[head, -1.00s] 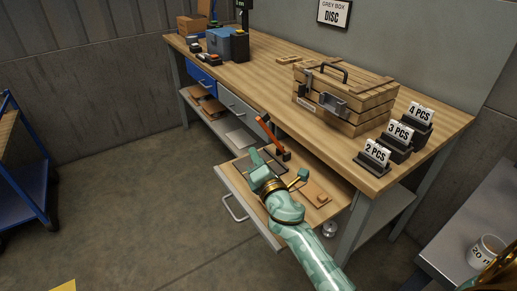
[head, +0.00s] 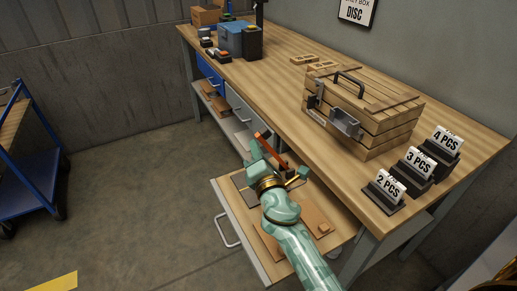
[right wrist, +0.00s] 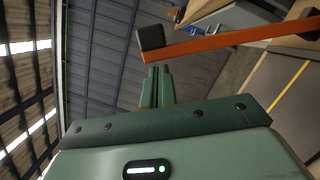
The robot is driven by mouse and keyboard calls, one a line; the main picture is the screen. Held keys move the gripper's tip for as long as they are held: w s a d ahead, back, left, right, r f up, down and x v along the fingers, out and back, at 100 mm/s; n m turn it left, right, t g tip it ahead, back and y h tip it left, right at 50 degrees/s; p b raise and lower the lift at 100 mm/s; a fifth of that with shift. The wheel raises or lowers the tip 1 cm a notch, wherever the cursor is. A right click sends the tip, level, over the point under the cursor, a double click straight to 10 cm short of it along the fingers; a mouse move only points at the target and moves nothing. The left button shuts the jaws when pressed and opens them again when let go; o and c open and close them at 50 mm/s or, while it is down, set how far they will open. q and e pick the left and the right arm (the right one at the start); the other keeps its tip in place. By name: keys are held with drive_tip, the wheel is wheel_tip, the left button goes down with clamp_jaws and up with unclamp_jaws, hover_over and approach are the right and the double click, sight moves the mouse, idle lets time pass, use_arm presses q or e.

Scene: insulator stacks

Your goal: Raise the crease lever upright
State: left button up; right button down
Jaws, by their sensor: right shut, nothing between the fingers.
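The crease lever is an orange-red bar (head: 271,149) over the open drawer. It leans at a slant in the head view; its lower end is partly hidden by my right gripper. In the right wrist view the orange bar (right wrist: 225,42) crosses beyond the fingertips, with a dark block (right wrist: 150,38) at its left end. My right gripper (head: 257,148) is shut and empty, close beside the lever. Its fingertips (right wrist: 160,72) show just below the bar in the wrist view; I cannot tell whether they touch it. My left gripper is not in view.
The pulled-out drawer (head: 232,208) holds a wooden board (head: 313,212). On the workbench (head: 290,95) stand a wooden crate (head: 365,110), number signs (head: 388,188) and a blue box (head: 229,40). A blue cart (head: 35,180) is at left. Floor between is free.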

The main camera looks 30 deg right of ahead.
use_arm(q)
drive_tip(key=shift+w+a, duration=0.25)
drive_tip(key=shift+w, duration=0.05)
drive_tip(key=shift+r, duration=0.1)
